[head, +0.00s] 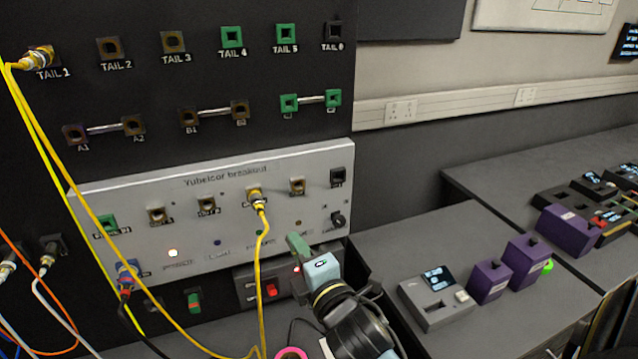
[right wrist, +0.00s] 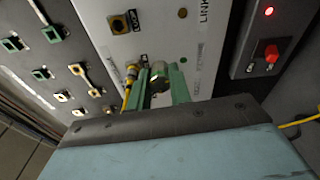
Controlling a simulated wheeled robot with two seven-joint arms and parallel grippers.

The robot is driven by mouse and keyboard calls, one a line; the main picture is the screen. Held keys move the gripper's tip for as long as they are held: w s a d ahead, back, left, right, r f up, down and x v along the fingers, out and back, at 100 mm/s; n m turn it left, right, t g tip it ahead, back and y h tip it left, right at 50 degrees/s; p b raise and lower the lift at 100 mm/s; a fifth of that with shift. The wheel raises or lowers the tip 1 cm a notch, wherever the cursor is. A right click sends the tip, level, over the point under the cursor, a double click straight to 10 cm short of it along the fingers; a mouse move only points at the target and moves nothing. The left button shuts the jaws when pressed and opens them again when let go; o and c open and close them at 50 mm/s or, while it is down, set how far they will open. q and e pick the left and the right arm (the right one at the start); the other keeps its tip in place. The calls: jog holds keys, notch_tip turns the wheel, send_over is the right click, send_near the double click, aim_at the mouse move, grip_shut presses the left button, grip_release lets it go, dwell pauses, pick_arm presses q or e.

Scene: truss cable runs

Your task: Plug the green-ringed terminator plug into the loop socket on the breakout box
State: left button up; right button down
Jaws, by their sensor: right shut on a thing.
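My right gripper (head: 299,246) is in front of the lower right part of the grey breakout box (head: 130,197). Its green fingers are shut on the terminator plug (right wrist: 158,84), which shows as a metallic, greenish piece between them in the right wrist view. The plug is hidden in the head view, and its ring cannot be made out clearly. The box has a row of sockets; a dark one (head: 338,177) is at the right end, with a label too small to read. A brown socket (head: 297,186) is beside it. The left gripper is out of view.
A yellow cable (head: 260,270) hangs from a plug (head: 255,196) in the box's row, left of my right gripper. A black knob (head: 338,219) sticks out at right. A red switch (head: 271,288) is below. Purple boxes (head: 490,282) stand on the right bench.

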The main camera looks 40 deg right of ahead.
jog(key=s+d+r+m+h+p, duration=0.1)
jog(key=d+r+m+h+p, duration=0.1)
jog(key=d+r+m+p, duration=0.35)
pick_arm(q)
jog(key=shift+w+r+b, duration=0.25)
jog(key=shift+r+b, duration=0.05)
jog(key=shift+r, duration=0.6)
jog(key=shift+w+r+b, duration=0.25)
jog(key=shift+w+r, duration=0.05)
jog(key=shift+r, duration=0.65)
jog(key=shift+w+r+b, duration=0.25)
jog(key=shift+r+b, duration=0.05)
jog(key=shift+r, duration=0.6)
pick_arm(e)
jog(key=shift+m, duration=0.95)
jog(key=shift+w+a+r, duration=0.15)
jog(key=shift+w, duration=1.3)
jog(key=shift+w+a+r, duration=0.1)
jog(key=shift+w+r, duration=0.05)
jog(key=shift+w, duration=1.3)
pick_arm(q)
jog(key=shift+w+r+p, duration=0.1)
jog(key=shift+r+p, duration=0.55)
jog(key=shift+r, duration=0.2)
pick_arm(e)
jog(key=shift+w+d, duration=0.1)
jog(key=shift+w, duration=0.3)
pick_arm(q)
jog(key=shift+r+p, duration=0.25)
jog(key=shift+p, duration=0.2)
